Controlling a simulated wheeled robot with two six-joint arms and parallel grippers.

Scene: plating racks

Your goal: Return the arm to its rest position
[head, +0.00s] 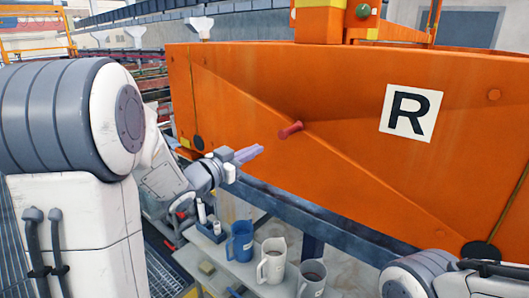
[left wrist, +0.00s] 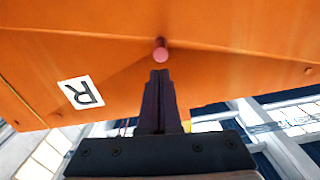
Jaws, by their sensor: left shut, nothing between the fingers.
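My left gripper (head: 248,153) is raised in front of the large orange panel (head: 330,85). Its fingers are shut and empty in the left wrist view (left wrist: 160,76). A red peg (head: 290,130) sticks out of the panel, just right of the fingertips in the head view. In the left wrist view the peg (left wrist: 160,50) shows just beyond the fingertips; I cannot tell the exact gap. Part of an arm (head: 425,275) of mine shows at the lower right, but its gripper is out of view.
A dark blue beam (head: 330,225) runs under the panel. A white sign with an R (head: 411,112) is on the panel.

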